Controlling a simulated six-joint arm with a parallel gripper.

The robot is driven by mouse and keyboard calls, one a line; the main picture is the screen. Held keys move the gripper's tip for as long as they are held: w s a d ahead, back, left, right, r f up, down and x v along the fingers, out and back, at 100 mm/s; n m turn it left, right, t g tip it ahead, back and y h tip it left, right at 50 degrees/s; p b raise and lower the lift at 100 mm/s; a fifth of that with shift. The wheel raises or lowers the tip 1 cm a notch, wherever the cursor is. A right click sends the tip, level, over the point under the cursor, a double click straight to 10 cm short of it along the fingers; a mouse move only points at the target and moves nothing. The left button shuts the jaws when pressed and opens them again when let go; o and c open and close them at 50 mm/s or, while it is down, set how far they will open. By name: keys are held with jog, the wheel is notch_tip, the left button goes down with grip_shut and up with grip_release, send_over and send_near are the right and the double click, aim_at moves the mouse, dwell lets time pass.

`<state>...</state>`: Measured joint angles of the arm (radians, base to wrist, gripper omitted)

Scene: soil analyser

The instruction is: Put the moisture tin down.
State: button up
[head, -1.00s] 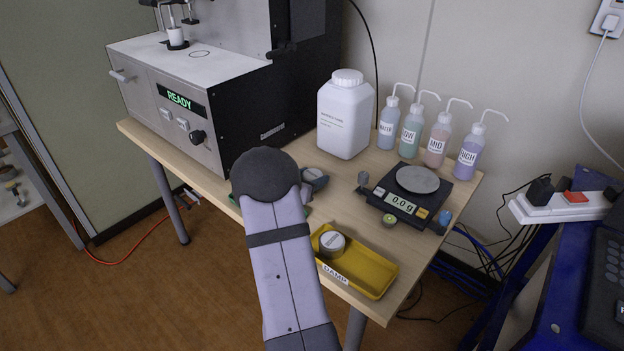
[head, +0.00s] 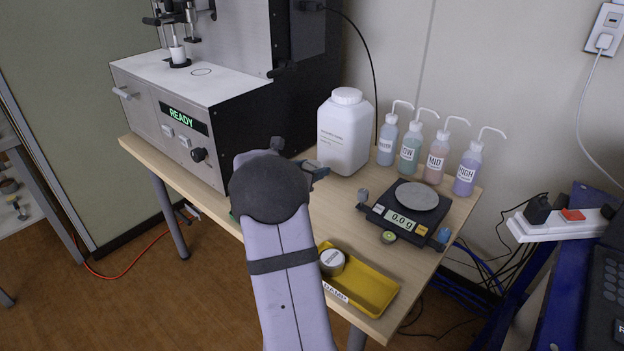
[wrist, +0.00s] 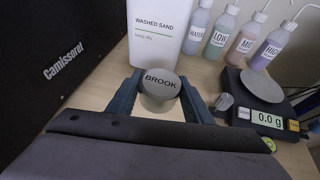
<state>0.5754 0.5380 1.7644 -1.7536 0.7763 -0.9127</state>
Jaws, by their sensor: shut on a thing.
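The moisture tin (wrist: 158,97), a small round grey-lidded tin marked BROOK, sits between the two blue fingers of my gripper (wrist: 160,82) in the wrist view. My gripper is shut on it. The lid faces the wrist camera. Bench surface shows past the tin, but I cannot tell how high it is above the wood. In the head view my arm hides the tin, and only parts of the fingers show past the wrist.
A second tin (head: 332,261) stands in the yellow DAMP tray (head: 372,293). The scale (head: 407,219) reads 0.0 g with its pan empty. The white sand jug (head: 345,132), several wash bottles (head: 436,157) and the analyser (head: 215,120), showing READY, stand behind. Bare bench lies left of the scale.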

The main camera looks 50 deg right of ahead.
jog(key=shift+r, duration=0.6)
jog(key=shift+s+d, duration=0.15)
jog(key=s+d+r+m+g+p, duration=0.1)
jog(key=s+d+m+g+p, duration=0.2)
jog(key=s+d, duration=0.55)
jog(key=s+d+r+m+g+p, duration=0.1)
jog(key=s+d+m+g+p, duration=0.3)
jog(key=s, duration=0.7)
notch_tip(320, 180, up, 4)
jog(key=m+g+y+b, duration=0.1)
jog(key=g+y, duration=0.1)
send_over(417, 196)
jog(key=shift+d+f, duration=0.1)
jog(key=shift+f, duration=4.85)
jog(key=shift+f+b, duration=0.2)
jog(key=shift+b, duration=0.1)
jog(key=o, duration=1.1)
jog(key=shift+c, duration=0.2)
